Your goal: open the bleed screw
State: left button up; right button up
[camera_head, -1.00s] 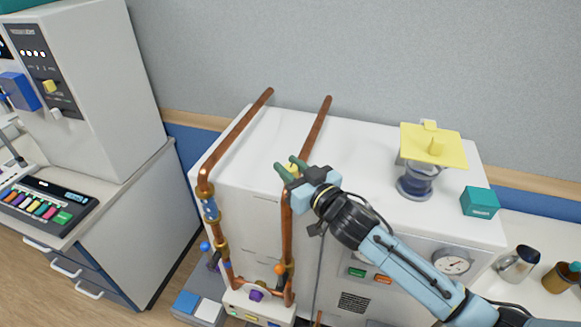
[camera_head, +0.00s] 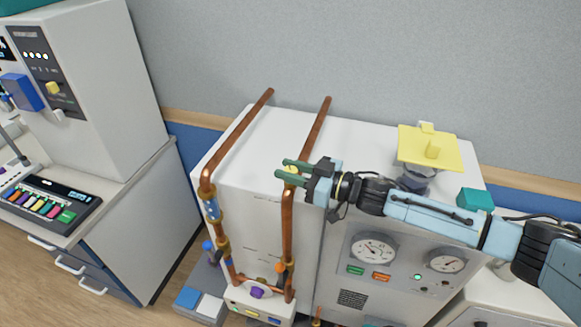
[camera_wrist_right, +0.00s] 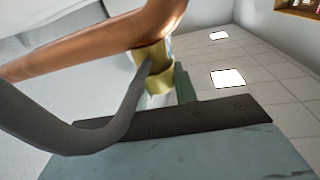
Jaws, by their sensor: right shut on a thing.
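My right gripper (camera_head: 290,169) reaches in from the right with its green fingers at the upper end of the right copper pipe (camera_head: 287,235). The fingers are shut around a small yellow brass fitting (camera_head: 291,169) there, which looks like the bleed screw and is mostly hidden between them. In the right wrist view a brass piece (camera_wrist_right: 153,68) sits at the copper pipe (camera_wrist_right: 100,42), with one green finger (camera_wrist_right: 184,84) beside it. A dark grey curved piece crosses in front there; I cannot tell what it is. My left gripper is out of view.
A white cabinet with gauges (camera_head: 373,249) stands below my right arm. On its top are a yellow-lidded vessel (camera_head: 430,149) and a teal box (camera_head: 475,199). The left copper pipe (camera_head: 236,137) runs beside the right one. A keypad (camera_head: 45,200) lies on the left counter.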

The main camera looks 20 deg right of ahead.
aim_at(290, 170)
jog(key=n+g+y+b, duration=0.1)
jog(key=g, duration=0.1)
jog(key=n+g+y, duration=0.1)
jog(key=n+g, duration=0.1)
jog(key=shift+w+d+f+y+b, duration=0.1)
jog(key=shift+w+y+b, duration=0.1)
jog(key=shift+y+b, duration=0.15)
jog(key=n+g+b, duration=0.3)
jog(key=g+b, duration=0.2)
jog(key=b, duration=0.1)
jog(key=n+g+y+b, duration=0.1)
jog(key=n+g+b, duration=0.3)
jog(key=g+b, duration=0.1)
jog(key=shift+s+f+g+b, duration=0.1)
jog(key=shift+g+b, duration=0.3)
jog(key=shift+g, duration=0.2)
jog(key=shift+n+g+b, duration=0.6)
jog(key=shift+b, duration=0.25)
jog(key=shift+r, duration=0.2)
jog(key=o, duration=1)
jog(key=shift+c, duration=0.2)
jog(key=shift+r, duration=0.1)
notch_tip(290, 170, up, 10)
jog(key=shift+f, duration=0.1)
